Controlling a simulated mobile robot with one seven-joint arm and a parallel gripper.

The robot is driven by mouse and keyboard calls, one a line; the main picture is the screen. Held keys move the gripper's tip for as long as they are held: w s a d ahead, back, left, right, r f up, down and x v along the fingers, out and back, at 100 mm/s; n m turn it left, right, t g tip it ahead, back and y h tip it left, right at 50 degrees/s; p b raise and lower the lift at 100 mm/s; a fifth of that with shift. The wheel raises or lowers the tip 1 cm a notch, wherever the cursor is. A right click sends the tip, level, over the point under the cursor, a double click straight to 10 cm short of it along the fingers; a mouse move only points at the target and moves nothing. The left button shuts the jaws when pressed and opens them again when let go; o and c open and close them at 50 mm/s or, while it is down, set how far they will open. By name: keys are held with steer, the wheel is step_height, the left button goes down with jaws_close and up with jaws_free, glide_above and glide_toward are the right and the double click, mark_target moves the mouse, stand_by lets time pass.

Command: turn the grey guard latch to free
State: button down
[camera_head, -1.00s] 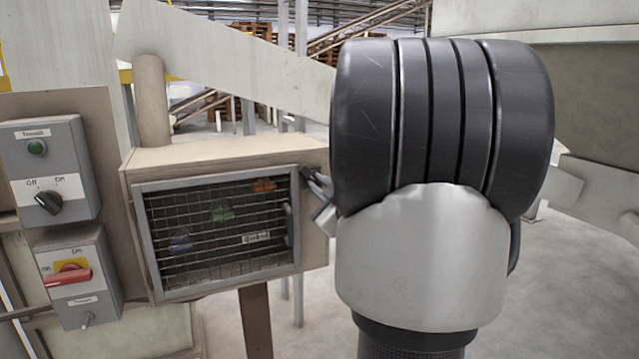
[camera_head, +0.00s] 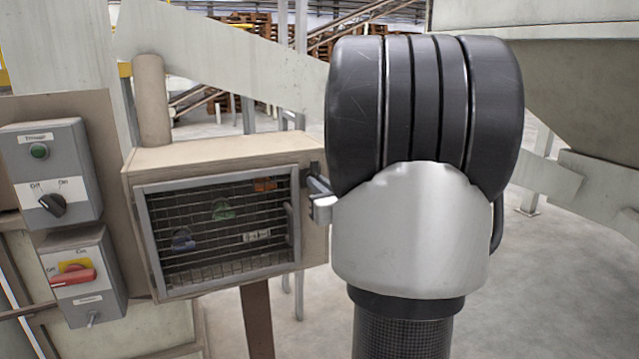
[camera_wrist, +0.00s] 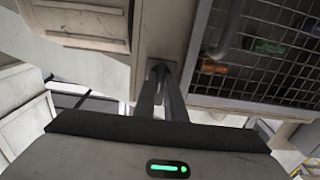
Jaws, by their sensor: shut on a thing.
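The guard is a box with a mesh door (camera_head: 220,225) in a grey frame. The latch area is at the right edge of this door, where a small dark grey piece (camera_head: 309,171) shows. My gripper (camera_head: 318,190) reaches the box there from the right, its rear part hidden behind my wrist. In the wrist view my two fingers (camera_wrist: 161,72) are close together, with their tips against the box face beside the mesh door (camera_wrist: 262,60). They are shut on the grey guard latch, which they mostly hide. Its exact angle cannot be told.
Left of the guard are a grey box with a green button and black knob (camera_head: 52,204) and one with a red handle (camera_head: 74,277). A vertical door handle (camera_head: 290,225) is near my fingers. The floor at right (camera_head: 560,290) is clear.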

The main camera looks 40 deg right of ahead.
steer(key=shift+r, duration=0.1)
stand_by(0.4)
steer(key=c, duration=1.8)
jaws_free()
